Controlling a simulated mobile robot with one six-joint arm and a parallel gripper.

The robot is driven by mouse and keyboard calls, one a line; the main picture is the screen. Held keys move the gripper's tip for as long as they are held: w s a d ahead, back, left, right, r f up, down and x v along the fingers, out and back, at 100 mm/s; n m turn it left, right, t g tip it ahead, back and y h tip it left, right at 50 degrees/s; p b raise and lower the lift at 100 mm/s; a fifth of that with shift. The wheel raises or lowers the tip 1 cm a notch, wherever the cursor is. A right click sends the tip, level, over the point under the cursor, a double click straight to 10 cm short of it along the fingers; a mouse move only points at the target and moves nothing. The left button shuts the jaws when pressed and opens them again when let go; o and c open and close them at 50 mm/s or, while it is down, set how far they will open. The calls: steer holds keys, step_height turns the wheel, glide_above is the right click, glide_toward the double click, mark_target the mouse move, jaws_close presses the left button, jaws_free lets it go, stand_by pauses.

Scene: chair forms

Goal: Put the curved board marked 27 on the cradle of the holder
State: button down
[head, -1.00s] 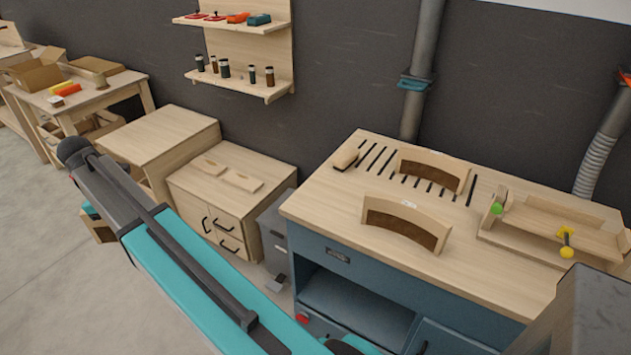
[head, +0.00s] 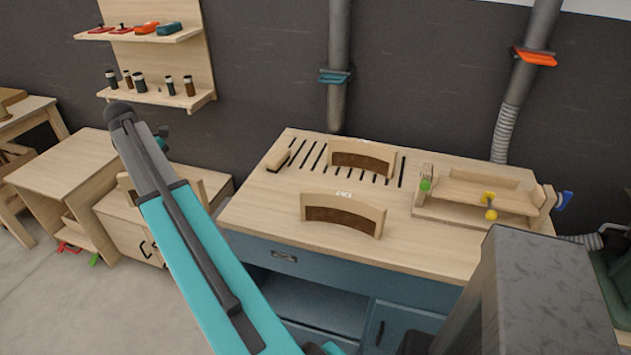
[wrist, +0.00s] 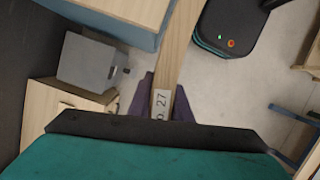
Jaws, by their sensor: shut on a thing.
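The curved board marked 27 (wrist: 172,55) is pale wood with a white label near my gripper. My gripper (wrist: 167,104) is shut on its labelled end, a dark purple finger on each side. The board runs up and out of the wrist view, over the floor. In the head view my arm hides the gripper. A wooden fixture (head: 440,212) with a green knob and a yellow knob stands at the bench's right end. It looks like the holder; I cannot make out its cradle clearly. My gripper is well left of it, off the bench.
Two curved, brown-faced wooden pieces stand on the bench (head: 260,205), one near the front (head: 343,215) and one at the slots (head: 363,160). A small wooden block (head: 278,159) lies left of the slots. Low cabinets stand left. A wall shelf (head: 160,97) and duct pipes (head: 340,60) are behind.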

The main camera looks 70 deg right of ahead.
steer(key=s+d+r+m, duration=0.2)
steer(key=s+d, duration=1.2)
steer(key=d, duration=0.4)
steer(key=r, duration=0.1)
glide_above(319, 187)
steer(key=w, duration=0.1)
steer(key=shift+w+a+r+m+y, duration=0.1)
steer(key=shift+w+r+m+y, duration=0.1)
steer(key=shift+w+m+y, duration=0.15)
steer(key=shift+s+f, duration=0.1)
steer(key=shift+f+p, duration=0.8)
steer(key=shift+f, duration=2.25)
steer(key=shift+f, duration=0.15)
steer(key=shift+f+p, duration=0.5)
steer(key=shift+f, duration=1.25)
